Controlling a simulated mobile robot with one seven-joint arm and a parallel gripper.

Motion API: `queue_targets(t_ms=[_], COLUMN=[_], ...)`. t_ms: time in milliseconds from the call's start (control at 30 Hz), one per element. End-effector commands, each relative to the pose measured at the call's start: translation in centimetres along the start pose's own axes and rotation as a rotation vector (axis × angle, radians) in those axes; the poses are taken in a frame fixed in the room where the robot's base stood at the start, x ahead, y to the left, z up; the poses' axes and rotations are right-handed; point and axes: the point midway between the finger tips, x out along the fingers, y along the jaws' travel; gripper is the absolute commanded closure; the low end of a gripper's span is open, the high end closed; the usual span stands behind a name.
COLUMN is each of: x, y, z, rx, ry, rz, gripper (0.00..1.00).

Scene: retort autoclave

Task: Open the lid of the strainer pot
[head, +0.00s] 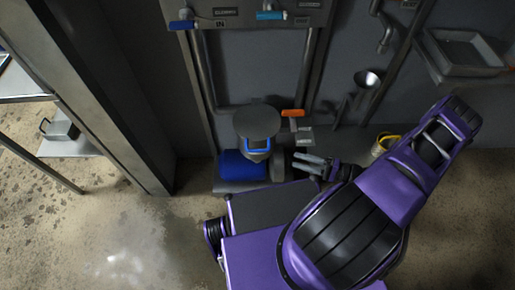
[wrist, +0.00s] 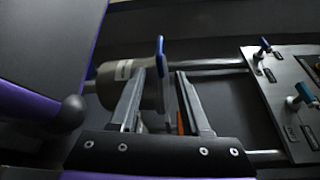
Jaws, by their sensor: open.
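The strainer pot (wrist: 125,72) shows as a pale grey cylinder in the wrist view. In the head view its dark round lid (head: 257,119) is seen from above, with a blue loop handle (head: 258,150) at its near side. The blue handle (wrist: 160,52) appears nearly edge-on between my fingers in the wrist view. My gripper (head: 300,162) is open and empty, right of the handle in the head view, with a visible gap between them. My fingers (wrist: 161,76) point toward the pot in the wrist view. Whether the lid is fully seated is unclear.
A blue cylinder (head: 242,166) lies just below the handle. An orange lever (head: 292,113) is close to the lid's right. A panel with blue-handled valves (head: 250,14) is on the wall above. A yellow-rimmed container (head: 384,146) stands right of my gripper. Floor is clear at lower left.

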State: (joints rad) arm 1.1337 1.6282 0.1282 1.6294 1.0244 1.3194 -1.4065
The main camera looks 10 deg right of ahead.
Motion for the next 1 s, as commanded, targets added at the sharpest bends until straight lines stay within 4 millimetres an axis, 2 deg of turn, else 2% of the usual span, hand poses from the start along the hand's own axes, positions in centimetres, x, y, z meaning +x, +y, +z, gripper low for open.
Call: queue_targets(t_ms=[400, 600, 800, 1000], x=[9.2, 12.9, 14.9, 15.3], y=[0.1, 0.1, 0.1, 0.1], z=[0.1, 0.1, 0.1, 0.1], rx=[0.000, 0.000, -0.002, -0.002], ry=[-0.005, -0.004, -0.002, -0.002], rz=[0.001, 0.003, 0.003, 0.004], gripper=[0.53, 0.53, 0.53, 0.53])
